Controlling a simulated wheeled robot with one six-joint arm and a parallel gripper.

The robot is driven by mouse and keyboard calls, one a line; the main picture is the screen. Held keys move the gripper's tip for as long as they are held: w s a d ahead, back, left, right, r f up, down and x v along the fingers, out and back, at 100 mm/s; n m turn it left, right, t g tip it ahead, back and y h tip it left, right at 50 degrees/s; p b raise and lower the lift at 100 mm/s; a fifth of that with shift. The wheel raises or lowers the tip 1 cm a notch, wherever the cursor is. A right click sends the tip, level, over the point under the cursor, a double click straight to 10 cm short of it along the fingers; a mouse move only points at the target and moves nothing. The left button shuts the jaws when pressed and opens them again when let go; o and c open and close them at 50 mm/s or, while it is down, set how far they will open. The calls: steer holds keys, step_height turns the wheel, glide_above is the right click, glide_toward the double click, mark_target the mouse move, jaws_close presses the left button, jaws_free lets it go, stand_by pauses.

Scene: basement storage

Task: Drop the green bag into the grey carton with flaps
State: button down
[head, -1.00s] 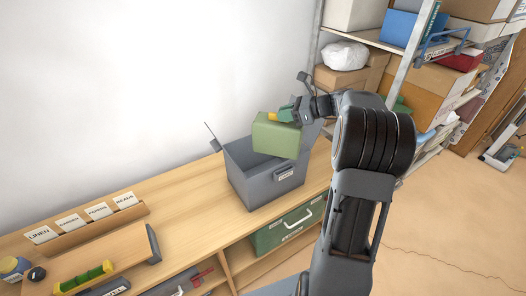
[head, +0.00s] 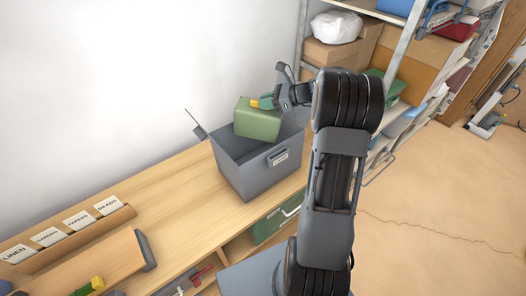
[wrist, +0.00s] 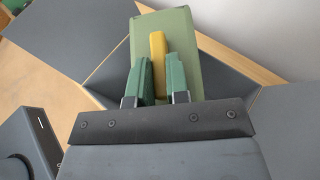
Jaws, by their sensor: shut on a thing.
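The green bag (head: 258,121) is a boxy green block with a yellow handle (head: 262,102). My gripper (head: 270,100) is shut on the yellow handle and holds the bag over the mouth of the grey carton (head: 250,177). In the wrist view the green fingers (wrist: 158,78) pinch the handle from both sides, and the green bag (wrist: 185,30) shows beyond them. In the head view the bag's lower part overlaps the opening. The carton stands on the wooden bench with its flaps (head: 197,122) spread open. Its floor is hidden.
The wooden bench (head: 180,203) has free room left of the carton. Labelled dividers (head: 80,220) stand at its left end. A green box (head: 275,224) sits on the shelf below. A metal rack with cardboard boxes (head: 328,54) stands behind on the right.

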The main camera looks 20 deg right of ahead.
mark_target(265, 111)
steer(key=f+b, duration=0.2)
steer(key=f, duration=0.2)
steer(key=shift+a, duration=0.2)
steer(key=c, duration=1)
jaws_free()
steer(key=b+v, duration=0.2)
steer(key=v, duration=1.2)
steer(key=shift+w+r+b, duration=0.1)
steer(key=shift+b, duration=0.2)
